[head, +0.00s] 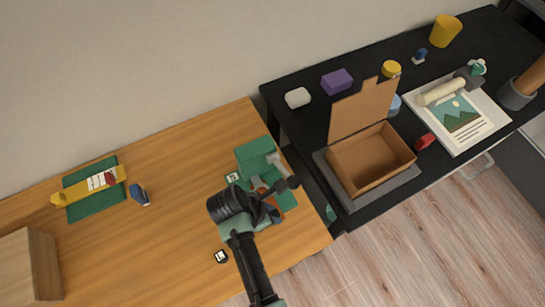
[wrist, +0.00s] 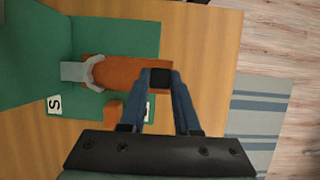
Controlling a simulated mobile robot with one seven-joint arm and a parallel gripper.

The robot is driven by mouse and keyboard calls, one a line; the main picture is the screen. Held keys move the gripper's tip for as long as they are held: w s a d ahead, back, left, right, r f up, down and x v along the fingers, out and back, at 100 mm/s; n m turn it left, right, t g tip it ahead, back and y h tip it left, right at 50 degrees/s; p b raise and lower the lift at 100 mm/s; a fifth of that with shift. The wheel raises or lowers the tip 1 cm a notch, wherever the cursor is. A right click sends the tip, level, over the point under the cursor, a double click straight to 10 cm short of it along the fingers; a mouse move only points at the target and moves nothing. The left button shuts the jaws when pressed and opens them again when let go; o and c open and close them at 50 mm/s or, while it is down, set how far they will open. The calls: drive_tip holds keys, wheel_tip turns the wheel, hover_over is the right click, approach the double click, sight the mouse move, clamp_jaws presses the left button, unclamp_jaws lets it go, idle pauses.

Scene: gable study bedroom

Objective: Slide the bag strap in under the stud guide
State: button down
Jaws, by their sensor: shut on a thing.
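The orange strap (wrist: 118,71) lies across a green base (wrist: 30,52) in the wrist view. A grey piece with a curved fork, which looks like the stud guide (wrist: 74,71), meets the strap's left end. I cannot tell whether the strap's end is under it. My gripper (wrist: 160,78) is shut on the strap's right end, with its blue fingers converging there. In the head view, my arm hides part of the strap, and the green block (head: 256,153) stands near the wooden table's right side.
A small orange block (wrist: 113,109) sits just below the strap. The wooden table (head: 180,160) also bears a green mat (head: 92,212) with a yellow bar and a blue item (head: 139,194). A black desk (head: 290,110) with an open cardboard box (head: 370,160) stands to the right.

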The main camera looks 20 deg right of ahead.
drive_tip(key=c, duration=0.6)
unclamp_jaws()
drive_tip(key=shift+o, duration=0.2)
drive_tip(key=v, duration=1.3)
drive_tip(key=shift+p, duration=0.45)
